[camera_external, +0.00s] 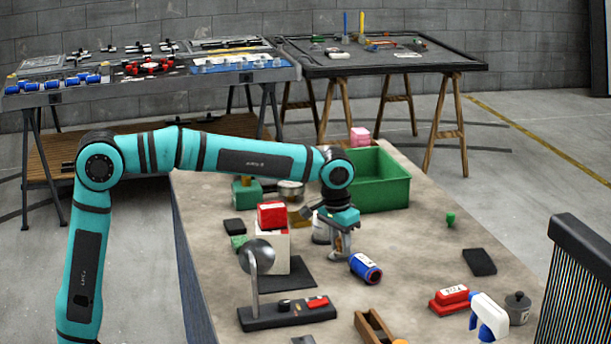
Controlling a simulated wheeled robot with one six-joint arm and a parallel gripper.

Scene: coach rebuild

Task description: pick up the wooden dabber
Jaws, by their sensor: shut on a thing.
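The workbench (410,255) has bare room right of my gripper. A round-headed stand (256,257) is in front.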

